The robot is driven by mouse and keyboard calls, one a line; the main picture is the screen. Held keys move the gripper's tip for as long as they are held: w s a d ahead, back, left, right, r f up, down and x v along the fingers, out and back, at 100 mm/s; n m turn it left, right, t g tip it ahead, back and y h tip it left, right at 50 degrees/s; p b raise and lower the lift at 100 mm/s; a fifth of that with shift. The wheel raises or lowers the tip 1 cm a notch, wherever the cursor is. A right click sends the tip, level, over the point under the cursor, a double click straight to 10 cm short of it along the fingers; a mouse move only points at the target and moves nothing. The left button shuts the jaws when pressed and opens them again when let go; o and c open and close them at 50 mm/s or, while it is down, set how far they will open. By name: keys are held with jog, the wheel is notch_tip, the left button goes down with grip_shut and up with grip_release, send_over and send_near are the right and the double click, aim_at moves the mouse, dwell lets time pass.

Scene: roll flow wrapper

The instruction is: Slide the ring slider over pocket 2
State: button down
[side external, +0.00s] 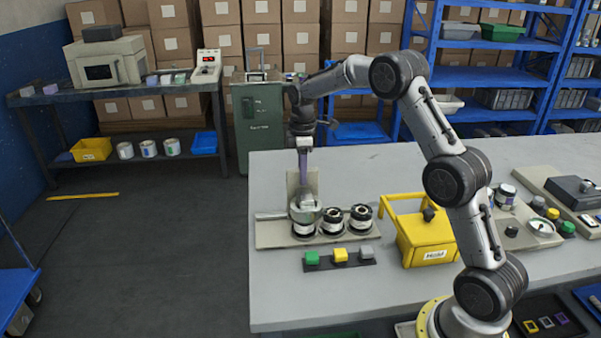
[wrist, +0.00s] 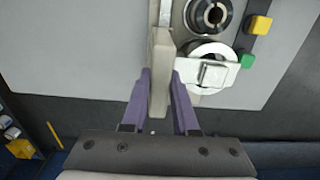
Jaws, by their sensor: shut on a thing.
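A beige fixture base (side external: 272,233) holds three round pockets in a row. The middle pocket (side external: 332,219) and the right pocket (side external: 361,217) show dark, white-rimmed rolls. A pale grey piece, seemingly the ring slider (side external: 305,211), sits at the leftmost pocket; in the wrist view it is a silver plate (wrist: 214,74) over a white ring. An upright beige plate (side external: 294,184) stands behind that pocket. My gripper (side external: 303,180) points down with its purple fingers on both faces of this plate (wrist: 160,85), shut on it. Whether plate and slider are joined is hidden.
Green (side external: 311,257), yellow (side external: 340,255) and grey (side external: 367,252) buttons sit in front of the fixture. A yellow bin (side external: 425,240) with a raised handle stands close to its right. The table (side external: 277,290) is clear at the front left.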

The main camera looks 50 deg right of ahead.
jog(key=s+d, duration=0.5)
jog(key=shift+d, duration=0.2)
jog(key=shift+s+r, duration=0.1)
jog(key=c, duration=0.7)
grip_release()
notch_tip(320, 180, up, 14)
jog(key=shift+f, duration=0.15)
jog(key=shift+a, duration=0.1)
